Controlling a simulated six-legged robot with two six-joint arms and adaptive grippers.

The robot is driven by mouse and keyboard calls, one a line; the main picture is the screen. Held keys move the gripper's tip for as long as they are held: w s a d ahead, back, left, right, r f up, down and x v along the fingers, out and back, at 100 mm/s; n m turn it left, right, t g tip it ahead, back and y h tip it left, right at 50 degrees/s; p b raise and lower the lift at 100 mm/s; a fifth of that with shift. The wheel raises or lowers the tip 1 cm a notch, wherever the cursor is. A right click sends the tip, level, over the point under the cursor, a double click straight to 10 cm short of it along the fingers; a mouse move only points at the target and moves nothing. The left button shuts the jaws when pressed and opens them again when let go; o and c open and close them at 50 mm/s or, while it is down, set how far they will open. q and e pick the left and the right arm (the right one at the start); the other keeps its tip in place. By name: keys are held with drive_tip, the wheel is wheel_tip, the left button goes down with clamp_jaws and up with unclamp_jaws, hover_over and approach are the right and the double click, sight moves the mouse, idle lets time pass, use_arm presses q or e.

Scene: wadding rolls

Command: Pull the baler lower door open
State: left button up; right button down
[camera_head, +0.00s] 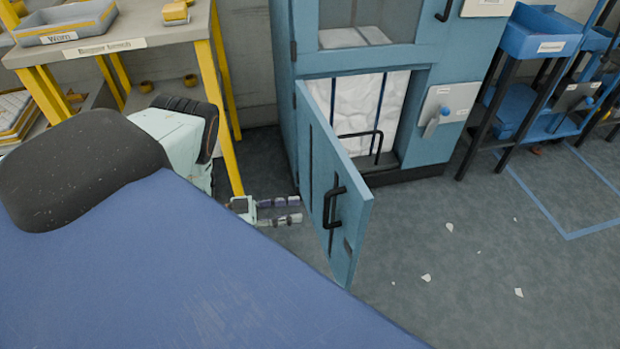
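The baler lower door (320,175) is a blue panel standing open, swung out toward me from its left side. Its black bar handle (333,206) is on the face turned to the left. The blue baler (430,130) shows white wadding (350,105) inside the lower opening, with a black bar in front of it. My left gripper (297,209) is just left of the door, low down, pointing right. Its two fingers are apart with nothing between them. It is near the door face and left of the handle; I cannot tell whether it touches the door. My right gripper is out of view.
A bench with yellow legs (224,110) stands at the left, close to my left arm. Blue racks with dark legs (490,125) stand at the right. White scraps (426,277) lie on the otherwise clear floor right of the door. A blue line marks the floor.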

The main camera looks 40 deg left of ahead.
use_arm(q)
drive_tip(key=shift+v, duration=1.1)
